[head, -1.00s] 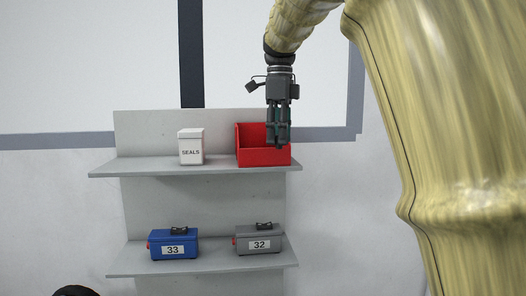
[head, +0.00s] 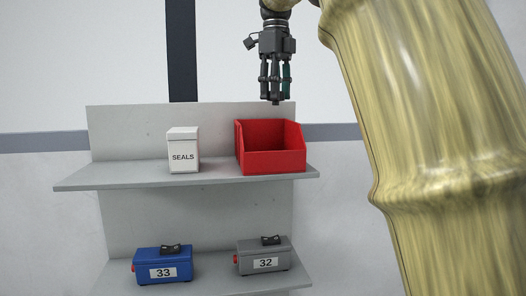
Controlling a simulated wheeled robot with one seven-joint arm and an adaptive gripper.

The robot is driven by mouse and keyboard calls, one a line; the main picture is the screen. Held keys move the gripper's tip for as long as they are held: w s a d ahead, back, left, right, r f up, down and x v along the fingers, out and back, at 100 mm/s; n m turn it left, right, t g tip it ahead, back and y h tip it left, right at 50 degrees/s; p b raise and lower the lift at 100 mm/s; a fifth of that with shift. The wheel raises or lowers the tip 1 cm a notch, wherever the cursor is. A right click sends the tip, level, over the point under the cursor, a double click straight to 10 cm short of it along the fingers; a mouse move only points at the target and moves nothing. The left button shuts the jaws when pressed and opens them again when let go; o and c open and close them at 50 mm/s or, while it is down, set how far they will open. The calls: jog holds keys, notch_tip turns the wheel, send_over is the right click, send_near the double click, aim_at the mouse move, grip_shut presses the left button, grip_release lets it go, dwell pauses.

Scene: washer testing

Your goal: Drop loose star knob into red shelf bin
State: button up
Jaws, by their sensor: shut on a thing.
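The red shelf bin (head: 275,162) stands on the right part of the upper shelf, its open top and front facing me. My gripper (head: 275,97) points down above the bin's back rim in the picture, apart from it. It is shut on the star knob (head: 275,102), of which only a small dark bit shows between the fingertips. The knob's shape is hidden by the fingers. The bin's inside floor is hidden by its front wall.
A white SEALS box (head: 183,150) stands left of the bin on the upper shelf (head: 110,176). On the lower shelf are a blue box marked 33 (head: 160,262) and a grey box marked 32 (head: 262,252).

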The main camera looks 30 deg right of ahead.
jog(key=shift+w+f, duration=0.1)
jog(key=shift+f, duration=0.1)
jog(key=shift+s+f, duration=0.3)
jog(key=shift+f, duration=0.3)
notch_tip(320, 180, down, 4)
jog(key=shift+a, duration=0.15)
jog(key=shift+w, duration=0.15)
jog(key=o, duration=1.1)
